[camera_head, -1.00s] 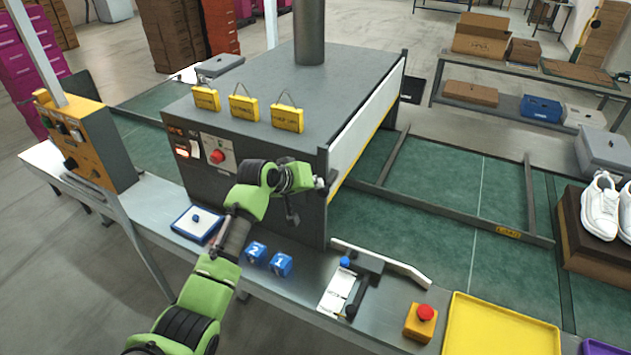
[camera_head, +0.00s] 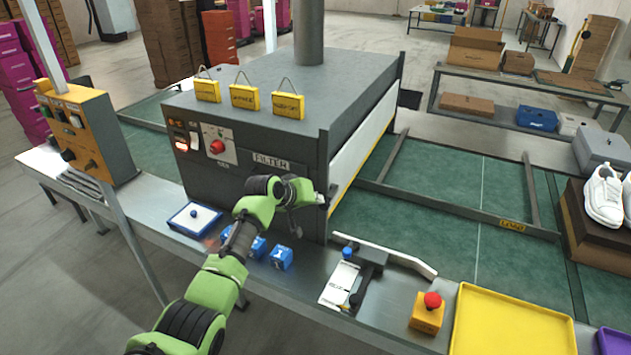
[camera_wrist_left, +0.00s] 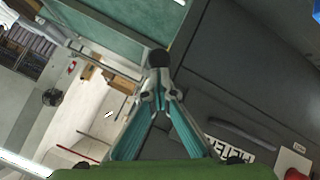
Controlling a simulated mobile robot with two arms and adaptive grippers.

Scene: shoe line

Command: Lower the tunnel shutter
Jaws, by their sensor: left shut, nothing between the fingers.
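The tunnel (camera_head: 255,185) is a dark grey box over the green conveyor. Its shutter (camera_head: 364,132) is a white panel with a yellow lower edge in the right-hand opening, slanting away from me. My left gripper (camera_head: 322,199) is at the tunnel's near right corner, by the near end of the shutter's lower edge. In the left wrist view its teal-backed fingers (camera_wrist_left: 158,62) meet at the tips, shut with nothing between them. A dark round end shows at the tips; I cannot tell whether they touch the shutter. My right gripper is out of view.
A filter panel (camera_head: 270,163) and red button (camera_head: 216,146) are on the tunnel's front. Blue cubes (camera_head: 281,258), a white-and-blue tray (camera_head: 195,219), a blue-knobbed fixture (camera_head: 347,272) and a yellow-boxed red button (camera_head: 428,312) stand on the bench. The belt (camera_head: 450,190) right of the tunnel is clear.

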